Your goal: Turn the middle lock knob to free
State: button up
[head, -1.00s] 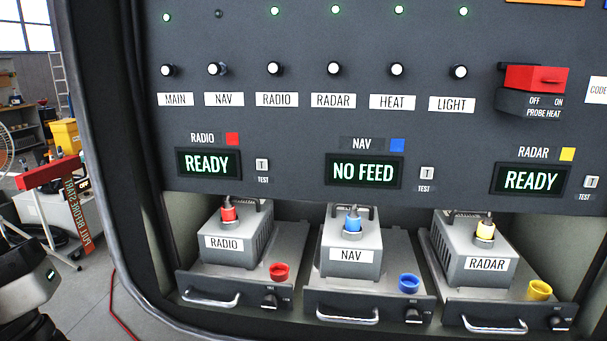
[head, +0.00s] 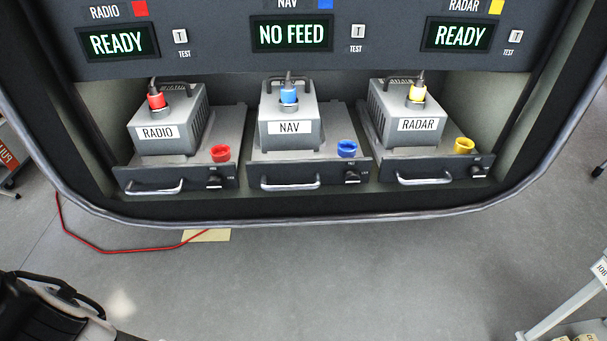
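The middle lock knob (head: 352,176) is a small black knob at the right end of the NAV tray front (head: 268,176). Small markings sit above and to the right of it, too small to read; which way it points I cannot tell. The grey NAV box (head: 306,108) stands on this tray with a blue plug (head: 289,94) on top. An empty blue cap or socket (head: 347,148) sits above the knob. The NAV display (head: 292,33) reads NO FEED. My gripper's fingers do not show; a dark part at the lower left seems to be my arm.
The RADIO tray (head: 140,180) and RADAR tray (head: 410,178), each with its own knob, flank the NAV tray. Metal handles stick out in front. The bay's rounded rim (head: 300,221) runs below. A red cable (head: 85,240) lies on the floor, which is mostly clear.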

aim_at(352, 178)
jog(key=l+z, duration=0.2)
jog(key=z, duration=0.15)
jog(key=k+l+z, duration=0.1)
jog(key=l+z, duration=0.15)
jog(key=z, duration=0.15)
jog(key=l+z, duration=0.2)
jog(key=z, duration=0.15)
